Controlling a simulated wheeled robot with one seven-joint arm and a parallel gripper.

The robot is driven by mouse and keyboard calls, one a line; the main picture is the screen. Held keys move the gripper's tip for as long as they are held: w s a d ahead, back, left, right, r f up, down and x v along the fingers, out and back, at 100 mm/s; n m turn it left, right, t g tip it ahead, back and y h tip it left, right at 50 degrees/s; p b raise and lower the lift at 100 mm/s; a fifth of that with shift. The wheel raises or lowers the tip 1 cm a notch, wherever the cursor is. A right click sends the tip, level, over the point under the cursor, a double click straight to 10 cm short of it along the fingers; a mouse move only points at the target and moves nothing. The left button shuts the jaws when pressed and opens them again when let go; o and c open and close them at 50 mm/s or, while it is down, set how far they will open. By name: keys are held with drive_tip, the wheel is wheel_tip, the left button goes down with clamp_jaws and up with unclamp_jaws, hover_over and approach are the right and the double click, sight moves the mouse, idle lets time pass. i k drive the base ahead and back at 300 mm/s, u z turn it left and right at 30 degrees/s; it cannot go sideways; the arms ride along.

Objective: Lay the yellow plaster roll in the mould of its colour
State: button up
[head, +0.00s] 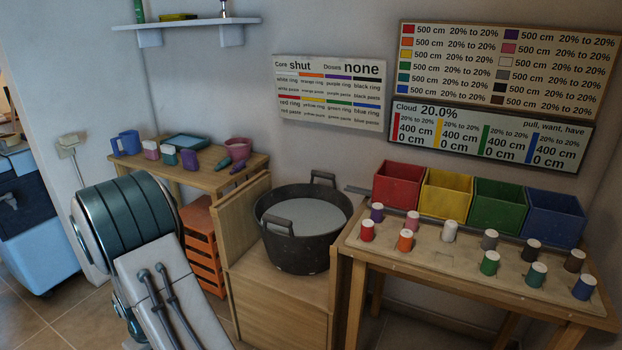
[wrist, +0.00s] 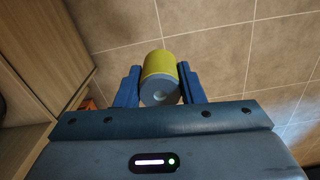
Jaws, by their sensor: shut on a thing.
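Tiled floor shows behind the roll. The yellow mould (head: 445,197) is an open box in the head view, standing at the back of the right-hand table between a red mould (head: 396,187) and a green mould (head: 497,208). It looks empty as far as I can see inside. My gripper and the yellow roll do not show in the head view.
Several other coloured rolls stand on the right-hand table (head: 470,285) in front of the moulds. A blue mould (head: 554,220) stands at the right end. A dark tub (head: 300,250) sits on a wooden stand left of the table. A wooden side shows left in the wrist view.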

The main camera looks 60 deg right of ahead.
sight(367, 227)
drive_tip(key=z, duration=0.1)
drive_tip(key=k, duration=0.55)
drive_tip(key=z, duration=2.15)
